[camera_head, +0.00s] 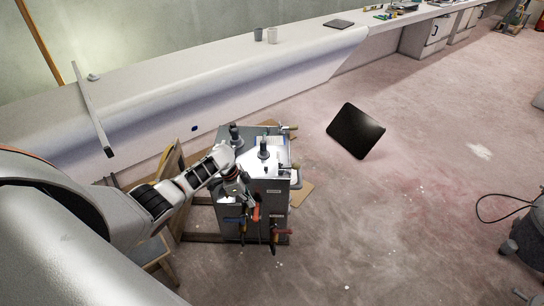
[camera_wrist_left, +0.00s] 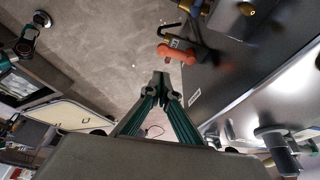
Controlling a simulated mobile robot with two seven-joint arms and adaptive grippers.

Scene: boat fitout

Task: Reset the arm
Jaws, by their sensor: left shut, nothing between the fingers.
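My left arm reaches in from the left in the head view. Its gripper (camera_head: 246,198) is beside the front of a grey metal cabinet (camera_head: 278,185). In the left wrist view the two green fingers of the gripper (camera_wrist_left: 161,80) come together at the tips, with nothing between them. An orange-handled tool (camera_wrist_left: 177,53) hangs on the side of the cabinet (camera_wrist_left: 225,75), apart from the fingertips in that view. My right gripper is in neither view.
Tools with coloured handles (camera_head: 257,212) hang on the cabinet. A long white bench (camera_head: 200,95) runs along the wall, with two cups (camera_head: 272,35) on it. A dark panel (camera_head: 355,131) is on the right. The floor (camera_head: 400,220) right of the cabinet is mostly clear.

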